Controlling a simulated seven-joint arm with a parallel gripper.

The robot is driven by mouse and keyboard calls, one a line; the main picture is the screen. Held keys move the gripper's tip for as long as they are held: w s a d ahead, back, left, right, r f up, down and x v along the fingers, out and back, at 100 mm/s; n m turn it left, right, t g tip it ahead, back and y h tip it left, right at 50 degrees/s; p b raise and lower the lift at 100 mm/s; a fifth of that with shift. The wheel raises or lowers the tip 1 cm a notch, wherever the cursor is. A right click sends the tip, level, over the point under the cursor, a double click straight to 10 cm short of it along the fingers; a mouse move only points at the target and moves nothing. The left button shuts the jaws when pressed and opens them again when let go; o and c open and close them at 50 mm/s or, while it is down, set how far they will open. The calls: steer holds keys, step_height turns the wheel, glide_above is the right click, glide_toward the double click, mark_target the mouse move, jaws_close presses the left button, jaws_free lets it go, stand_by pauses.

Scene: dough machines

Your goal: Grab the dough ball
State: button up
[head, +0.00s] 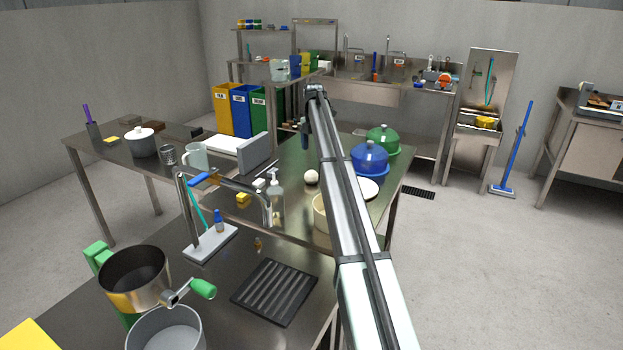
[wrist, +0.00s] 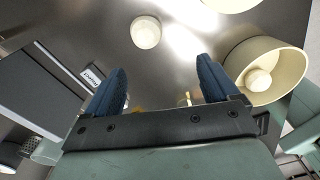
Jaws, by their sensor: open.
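A round off-white dough ball (head: 311,177) rests on the steel table, left of my arm in the head view. In the wrist view the ball (wrist: 146,32) lies beyond my fingertips, apart from them. My gripper (wrist: 160,68) is open, its two blue fingers spread with nothing held between them. In the head view my gripper (head: 305,134) is mostly hidden by my arm, above the table. A second pale ball (wrist: 258,80) sits inside a cream bowl (wrist: 290,55) at the right of the wrist view.
The cream bowl (head: 319,212) is partly behind my arm in the head view. A blue dome (head: 370,157) and a green dome (head: 383,138) stand right of my arm. A soap bottle (head: 277,203) and a grey upright machine (head: 256,153) stand left of the ball. Bare steel surrounds the ball.

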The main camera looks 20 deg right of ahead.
mark_target(312, 171)
steer(key=f+m, duration=0.1)
steer(key=f, duration=0.1)
steer(key=w+f+m, duration=0.1)
steer(key=f+m, duration=0.1)
steer(key=f, duration=0.1)
steer(key=w+f+m, duration=0.1)
steer(key=f+m, duration=0.1)
steer(key=f, duration=0.1)
steer(key=shift+d+f, duration=0.15)
steer(key=shift+w+a+f, duration=0.1)
steer(key=shift+a+f, duration=0.05)
steer(key=shift+f, duration=1.15)
steer(key=shift+a+f, duration=0.1)
steer(key=shift+f, duration=1.2)
steer(key=c, duration=1.2)
